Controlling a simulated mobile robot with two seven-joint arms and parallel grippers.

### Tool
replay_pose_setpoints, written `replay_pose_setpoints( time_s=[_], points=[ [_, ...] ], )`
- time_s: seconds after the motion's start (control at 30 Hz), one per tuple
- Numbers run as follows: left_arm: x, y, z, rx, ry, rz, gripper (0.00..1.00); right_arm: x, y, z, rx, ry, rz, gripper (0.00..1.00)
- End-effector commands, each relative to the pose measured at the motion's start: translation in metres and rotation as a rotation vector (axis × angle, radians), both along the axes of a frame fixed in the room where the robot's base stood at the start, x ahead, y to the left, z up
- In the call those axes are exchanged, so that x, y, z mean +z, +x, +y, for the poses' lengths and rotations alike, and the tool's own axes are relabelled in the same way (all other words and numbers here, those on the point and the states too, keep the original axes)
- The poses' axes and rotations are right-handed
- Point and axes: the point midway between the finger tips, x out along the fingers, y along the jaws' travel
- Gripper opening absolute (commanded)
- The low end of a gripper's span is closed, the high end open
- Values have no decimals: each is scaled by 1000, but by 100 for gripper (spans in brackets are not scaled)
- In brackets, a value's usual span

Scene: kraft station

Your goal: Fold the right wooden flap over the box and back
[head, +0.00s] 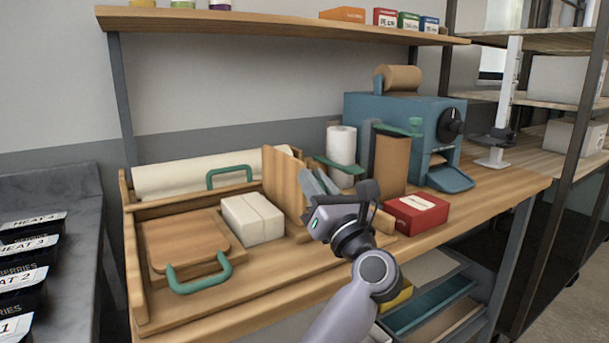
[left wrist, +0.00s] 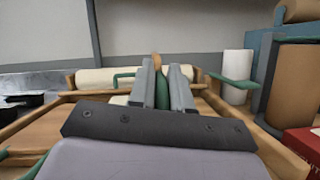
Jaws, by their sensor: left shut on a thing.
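The right wooden flap (head: 284,187) stands roughly upright just right of the pale box (head: 252,218). My left gripper (head: 318,183) is on the flap's right side. In the left wrist view its fingers (left wrist: 162,92) are shut on a green handle (left wrist: 161,95), with a wooden edge showing beyond; in the head view the gripper hides this handle. The left wooden flap (head: 183,238), with its own green handle (head: 200,275), lies flat left of the box. My right gripper is not in view.
A cream roll (head: 200,178) lies behind the box. A white roll (head: 341,155), a brown roll (head: 392,165) and a red box (head: 416,214) stand to the right, near a blue machine (head: 395,115). A shelf (head: 280,24) hangs above.

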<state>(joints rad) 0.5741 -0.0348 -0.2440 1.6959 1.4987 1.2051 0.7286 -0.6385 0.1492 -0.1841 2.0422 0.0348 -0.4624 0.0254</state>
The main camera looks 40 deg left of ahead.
Motion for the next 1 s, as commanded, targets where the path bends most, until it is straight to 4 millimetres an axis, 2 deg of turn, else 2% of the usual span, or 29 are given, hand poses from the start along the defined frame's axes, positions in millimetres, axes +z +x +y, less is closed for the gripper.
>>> replay_pose_setpoints(
  time_s=[0.03, 0.3, 0.6, 1.0],
  points=[
    [3, 4, -3, -4, 11, 37, 0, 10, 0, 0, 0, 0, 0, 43],
    [0, 21, -10, -4, 75, 190, 0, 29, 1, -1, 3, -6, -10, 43],
    [-5, 29, -13, -3, 110, 269, 0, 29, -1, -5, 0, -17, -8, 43],
    [-6, 30, -14, -4, 114, 277, 0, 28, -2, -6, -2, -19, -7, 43]
  ],
)
